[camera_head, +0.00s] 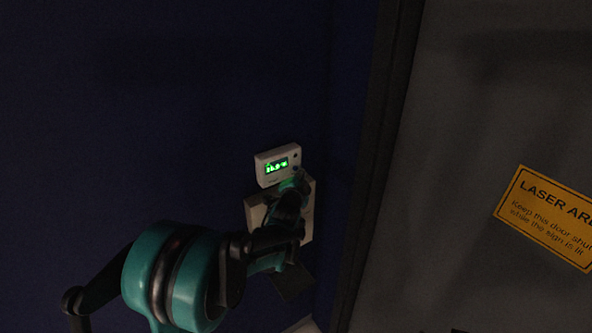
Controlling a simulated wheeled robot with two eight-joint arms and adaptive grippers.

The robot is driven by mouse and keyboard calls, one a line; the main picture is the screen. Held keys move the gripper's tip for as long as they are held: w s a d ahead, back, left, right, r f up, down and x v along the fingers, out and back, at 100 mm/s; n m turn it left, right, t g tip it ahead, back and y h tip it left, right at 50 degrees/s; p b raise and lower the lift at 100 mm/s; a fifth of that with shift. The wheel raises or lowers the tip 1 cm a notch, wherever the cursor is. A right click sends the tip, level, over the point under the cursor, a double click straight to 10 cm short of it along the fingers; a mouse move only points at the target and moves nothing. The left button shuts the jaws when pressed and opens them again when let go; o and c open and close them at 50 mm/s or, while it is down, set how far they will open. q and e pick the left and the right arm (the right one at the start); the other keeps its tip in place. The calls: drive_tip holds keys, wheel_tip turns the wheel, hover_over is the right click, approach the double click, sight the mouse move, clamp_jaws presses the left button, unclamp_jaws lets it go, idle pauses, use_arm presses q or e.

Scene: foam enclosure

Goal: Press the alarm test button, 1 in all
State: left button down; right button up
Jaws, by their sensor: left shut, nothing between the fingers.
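A small white wall unit (264,171) with a lit green display is mounted on the dark blue wall, near the middle of the head view. Small dark round spots show on its right side; I cannot tell which is the alarm test button. My left gripper (297,178) is at the unit's lower right corner, shut and empty. It is dark and small here, and I cannot tell whether it touches the unit. My left arm comes in from the lower left and hides part of the wall below. My right gripper is not in view.
A pale plate (308,213) sits on the wall just below the unit, partly behind my left arm. A dark vertical frame (382,150) stands to the right. Beyond it is a grey door with a yellow laser warning sign (548,218). The wall at upper left is bare.

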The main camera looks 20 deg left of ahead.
use_arm(q)
drive_tip(key=shift+w+a, duration=0.1)
drive_tip(key=shift+a, duration=0.05)
drive_tip(key=shift+w+a, duration=0.2)
drive_tip(key=shift+a, duration=0.05)
drive_tip(key=shift+w+a+b, duration=0.2)
drive_tip(key=shift+a+b, duration=0.05)
drive_tip(key=shift+b, duration=0.1)
idle(0.8)
drive_tip(key=shift+d, duration=0.1)
drive_tip(key=shift+s+d, duration=0.5)
drive_tip(key=shift+d, duration=0.05)
idle(0.4)
drive_tip(key=s+d, duration=0.1)
drive_tip(key=d, duration=0.1)
drive_tip(key=s+d, duration=0.2)
drive_tip(key=shift+b, duration=0.35)
